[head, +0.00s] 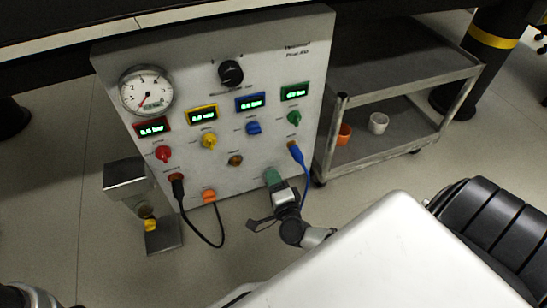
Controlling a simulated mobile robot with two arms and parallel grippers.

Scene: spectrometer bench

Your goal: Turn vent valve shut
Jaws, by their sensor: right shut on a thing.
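A grey upright panel (225,85) faces me, with a gauge, small displays and several coloured knobs. My right gripper (275,183) is at the panel's lower right and is shut on a green knob (271,175). The fingers and wrist hide part of this knob, so its turn angle is hard to tell. The labels are too small to read, so I cannot confirm by name which control is the vent valve. My left gripper is not in view.
A blue cable (303,178) hangs just right of my right gripper. A black cable (192,225) loops below the panel on the left. A metal stand (163,237) is at the left. A grey cart (400,75) with cups stands at the right.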

